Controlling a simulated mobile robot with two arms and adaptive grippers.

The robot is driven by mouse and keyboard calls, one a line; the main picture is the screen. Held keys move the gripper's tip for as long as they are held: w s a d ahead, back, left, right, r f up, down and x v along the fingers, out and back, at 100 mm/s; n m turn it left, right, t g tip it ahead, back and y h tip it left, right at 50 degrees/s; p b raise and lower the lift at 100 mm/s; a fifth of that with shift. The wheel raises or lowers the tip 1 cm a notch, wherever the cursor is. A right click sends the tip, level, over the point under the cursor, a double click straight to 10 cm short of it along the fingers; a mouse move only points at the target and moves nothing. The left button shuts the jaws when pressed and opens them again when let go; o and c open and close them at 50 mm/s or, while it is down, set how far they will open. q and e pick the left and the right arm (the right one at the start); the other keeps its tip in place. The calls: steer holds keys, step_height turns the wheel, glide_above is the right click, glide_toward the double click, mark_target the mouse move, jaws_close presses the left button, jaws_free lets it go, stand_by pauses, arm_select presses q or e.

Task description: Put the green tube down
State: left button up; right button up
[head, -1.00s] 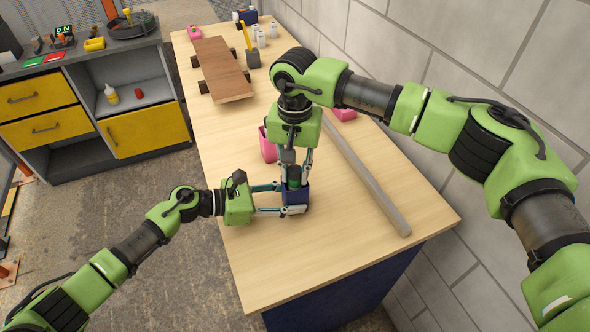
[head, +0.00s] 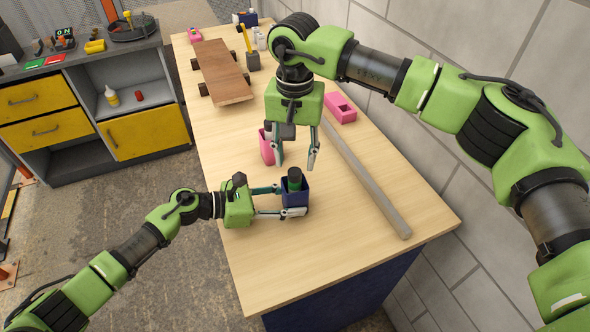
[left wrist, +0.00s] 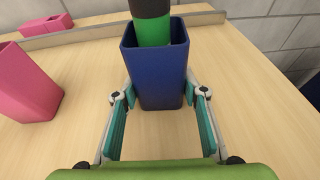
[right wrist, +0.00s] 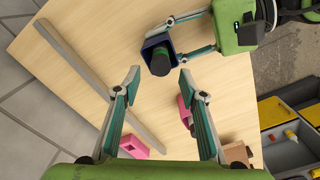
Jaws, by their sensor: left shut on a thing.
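The green tube (head: 294,184) with a dark top stands in the blue holder (head: 300,199) on the wooden table. The left wrist view shows the tube's green body (left wrist: 154,33) inside the holder (left wrist: 158,78), with its lower part hidden. My left gripper (head: 287,201) is shut on the blue holder, with fingers on either side. My right gripper (head: 297,164) is open and empty above the tube, apart from it. In the right wrist view the dark tube top (right wrist: 160,62) shows just beyond the spread fingertips (right wrist: 159,75).
A pink holder (head: 266,147) stands behind the blue one. A pink block (head: 341,108) and a long grey bar (head: 368,180) lie to the right, near the wall. A brown board (head: 222,72) lies farther back. The table's front area is clear.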

step_height(320, 180, up, 6)
steer(key=shift+r, duration=0.15)
stand_by(0.3)
arm_select(q)
steer(key=o, duration=0.9)
steer(key=shift+a, duration=0.1)
